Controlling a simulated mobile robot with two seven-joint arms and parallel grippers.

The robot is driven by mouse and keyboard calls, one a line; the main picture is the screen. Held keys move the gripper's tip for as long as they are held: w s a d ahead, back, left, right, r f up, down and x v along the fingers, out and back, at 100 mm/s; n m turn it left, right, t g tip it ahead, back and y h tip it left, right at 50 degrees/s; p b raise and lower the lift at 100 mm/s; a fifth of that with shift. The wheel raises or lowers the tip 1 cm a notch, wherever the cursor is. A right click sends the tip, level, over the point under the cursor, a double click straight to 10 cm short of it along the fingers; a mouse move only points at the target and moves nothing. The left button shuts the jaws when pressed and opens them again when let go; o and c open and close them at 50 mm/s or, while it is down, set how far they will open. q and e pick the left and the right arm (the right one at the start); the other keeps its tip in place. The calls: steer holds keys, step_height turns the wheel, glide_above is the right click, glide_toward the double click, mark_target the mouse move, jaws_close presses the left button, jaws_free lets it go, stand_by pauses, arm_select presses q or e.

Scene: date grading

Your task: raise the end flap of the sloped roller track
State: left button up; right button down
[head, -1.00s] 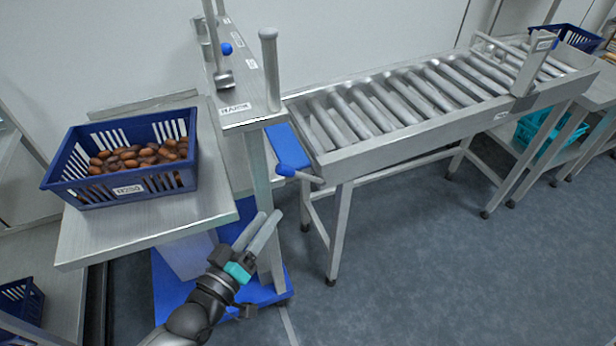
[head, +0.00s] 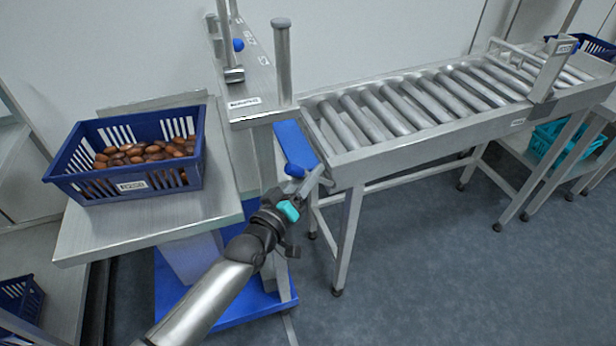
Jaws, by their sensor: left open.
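The sloped roller track (head: 410,143) runs from the middle of the head view up to the right. Its blue end flap (head: 291,143) hangs down at the near left end, with a blue knob (head: 295,170) at its lower edge. My left gripper (head: 308,181) is open, with its fingers at the knob and partly over it. I cannot tell whether the fingers touch it. My right gripper is not in view.
A blue crate of dates (head: 125,190) stands on the metal table (head: 150,226) at left. A steel stand with a post (head: 282,62) rises beside the flap. Another blue crate (head: 20,300) is at lower left and a teal crate (head: 560,140) under the right bench. The floor at right is clear.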

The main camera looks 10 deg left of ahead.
arm_select(q)
steer(key=shift+w, duration=0.25)
steer(key=shift+c, duration=0.4)
jaws_close()
stand_by(0.9)
